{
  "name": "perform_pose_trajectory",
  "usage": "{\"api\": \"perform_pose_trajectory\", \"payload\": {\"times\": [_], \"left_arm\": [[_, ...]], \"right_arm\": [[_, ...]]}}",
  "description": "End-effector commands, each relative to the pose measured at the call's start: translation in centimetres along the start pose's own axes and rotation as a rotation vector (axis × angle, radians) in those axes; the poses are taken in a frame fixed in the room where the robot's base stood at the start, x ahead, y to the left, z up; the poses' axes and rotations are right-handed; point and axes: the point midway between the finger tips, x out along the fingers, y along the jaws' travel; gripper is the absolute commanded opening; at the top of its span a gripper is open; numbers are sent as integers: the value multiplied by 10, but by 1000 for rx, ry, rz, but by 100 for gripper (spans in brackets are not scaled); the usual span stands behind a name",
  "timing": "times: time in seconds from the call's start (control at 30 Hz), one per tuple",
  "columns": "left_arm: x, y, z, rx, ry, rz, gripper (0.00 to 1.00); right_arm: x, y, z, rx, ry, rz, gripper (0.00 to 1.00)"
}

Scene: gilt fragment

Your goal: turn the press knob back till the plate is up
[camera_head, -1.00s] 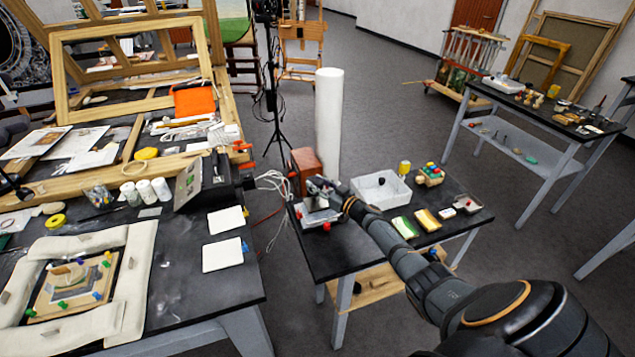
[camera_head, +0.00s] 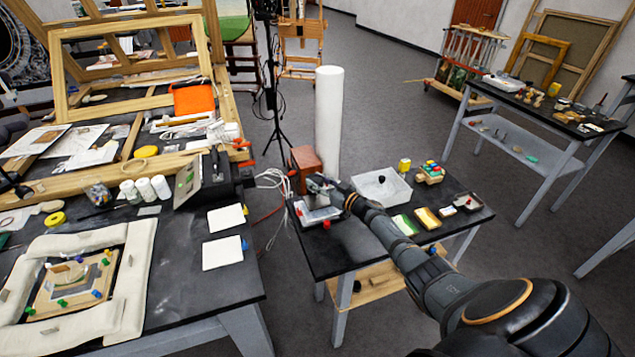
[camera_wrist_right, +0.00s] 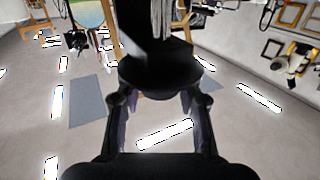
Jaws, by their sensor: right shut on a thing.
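The small press (camera_head: 316,214) stands on the left part of the dark middle table, a pale plate-like part low on it and red bits at its front. My right gripper (camera_head: 318,186) is over its top, coming in from the right. In the right wrist view my right gripper (camera_wrist_right: 158,100) is shut on a dark, round knob (camera_wrist_right: 158,76), a finger on each side. The gripper covers the knob and much of the press top in the head view, so the plate's exact height cannot be told. My left gripper is not in view.
A reddish-brown box (camera_head: 306,168) and a tall white cylinder (camera_head: 328,120) stand close behind the press. A white tray (camera_head: 382,188), sponges (camera_head: 427,219) and a small dish (camera_head: 467,203) lie to its right. The cluttered worktable (camera_head: 190,290) is at left, across a gap with cables.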

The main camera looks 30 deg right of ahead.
Motion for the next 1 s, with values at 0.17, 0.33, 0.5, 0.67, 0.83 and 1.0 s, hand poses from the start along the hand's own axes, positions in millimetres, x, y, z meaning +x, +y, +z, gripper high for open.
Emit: {"api": "perform_pose_trajectory", "payload": {"times": [0.17,0.33,0.5,0.67,0.83,1.0], "left_arm": [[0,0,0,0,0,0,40],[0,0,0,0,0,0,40],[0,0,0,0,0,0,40],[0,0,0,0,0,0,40],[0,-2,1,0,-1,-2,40],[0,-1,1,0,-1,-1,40]], "right_arm": [[-1,0,2,-1,-4,1,4],[-1,0,3,-1,-5,1,4],[-1,0,2,0,-4,1,55],[-1,0,2,0,-3,0,60],[-1,0,1,0,-2,0,60],[-19,0,3,-3,-5,0,60]]}}
